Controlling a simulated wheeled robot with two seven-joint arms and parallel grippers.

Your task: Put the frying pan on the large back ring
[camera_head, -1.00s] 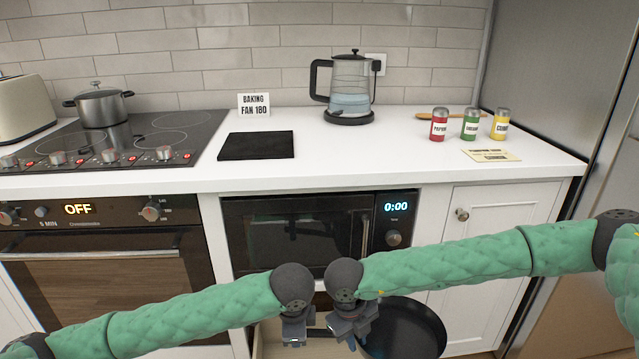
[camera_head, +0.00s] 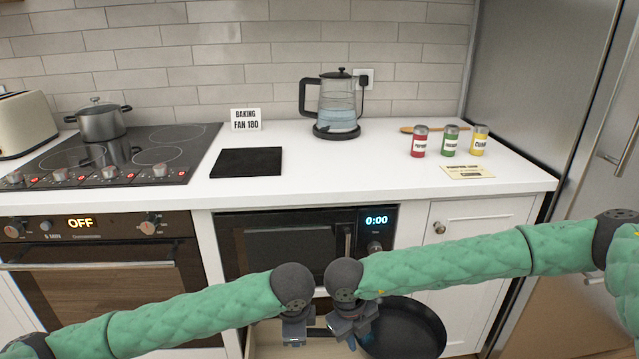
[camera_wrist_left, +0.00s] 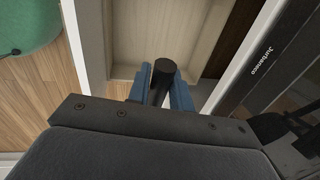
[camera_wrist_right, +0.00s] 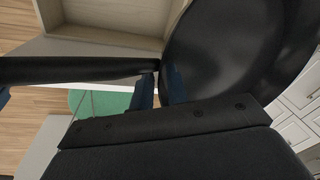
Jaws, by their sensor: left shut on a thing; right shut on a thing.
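The black frying pan (camera_head: 405,328) is low in front of the counter, at the bottom of the head view. My right gripper (camera_head: 352,340) is shut on the pan's handle near the pan body; the right wrist view shows the handle (camera_wrist_right: 80,70) and the pan's dark bowl (camera_wrist_right: 220,50). My left gripper (camera_head: 295,338) is shut on the handle's far end (camera_wrist_left: 162,75). The hob (camera_head: 115,178) is at the far left on the counter. Its back right ring (camera_head: 172,132) is bare. A lidded steel pot (camera_head: 101,122) stands at its back left.
An open drawer (camera_head: 265,348) is below the microwave (camera_head: 290,250). A black mat (camera_head: 247,162), a sign (camera_head: 246,119), a kettle (camera_head: 338,105) and three spice jars (camera_head: 449,142) stand on the counter. The fridge (camera_head: 575,110) bounds the right.

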